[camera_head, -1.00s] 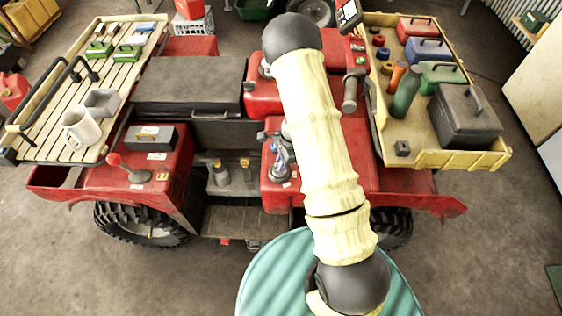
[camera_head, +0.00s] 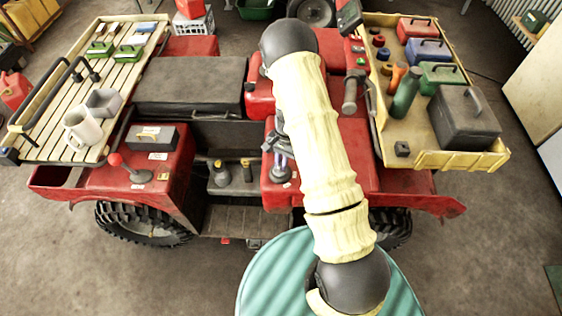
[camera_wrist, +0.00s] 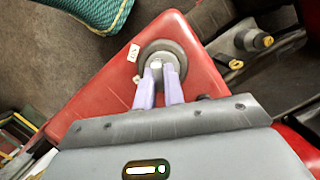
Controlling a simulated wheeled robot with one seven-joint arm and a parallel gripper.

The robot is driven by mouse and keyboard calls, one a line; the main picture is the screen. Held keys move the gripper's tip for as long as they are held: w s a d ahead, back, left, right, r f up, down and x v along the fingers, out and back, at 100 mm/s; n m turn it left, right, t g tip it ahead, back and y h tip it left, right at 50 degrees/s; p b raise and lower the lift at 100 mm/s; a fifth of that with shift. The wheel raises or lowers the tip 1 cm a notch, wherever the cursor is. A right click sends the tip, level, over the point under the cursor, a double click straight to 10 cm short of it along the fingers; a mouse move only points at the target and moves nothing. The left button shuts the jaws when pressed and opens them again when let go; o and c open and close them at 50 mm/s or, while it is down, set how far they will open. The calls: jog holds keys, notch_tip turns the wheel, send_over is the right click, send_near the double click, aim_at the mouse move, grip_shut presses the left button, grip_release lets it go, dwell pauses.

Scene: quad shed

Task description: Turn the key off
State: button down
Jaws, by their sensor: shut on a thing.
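In the wrist view, a round dark key switch (camera_wrist: 178,52) sits on a red body panel (camera_wrist: 110,82) with small white labels beside it. My gripper (camera_wrist: 160,67) has its two pale lavender fingers close together over the middle of this switch, shut on the small key there. The key is mostly hidden between the fingertips, so its angle cannot be told. In the head view, my gripper (camera_head: 281,164) reaches down to the red panel in front of the vehicle's middle, partly hidden by my arm.
The slatted rack (camera_head: 62,118) holds a mug; the yellow tray (camera_head: 440,158) holds boxes and bottles. A green-striped round surface (camera_head: 262,268) is in front.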

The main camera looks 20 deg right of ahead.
jog(key=shift+s, duration=0.15)
jog(key=n+h, duration=0.1)
jog(key=n, duration=0.4)
jog(key=shift+g, duration=0.4)
jog(key=c, duration=1.5)
grip_release()
jog(key=shift+r+p, duration=0.3)
jog(key=shift+r, duration=0.15)
jog(key=shift+r+p, duration=2.4)
jog(key=shift+r, duration=1.2)
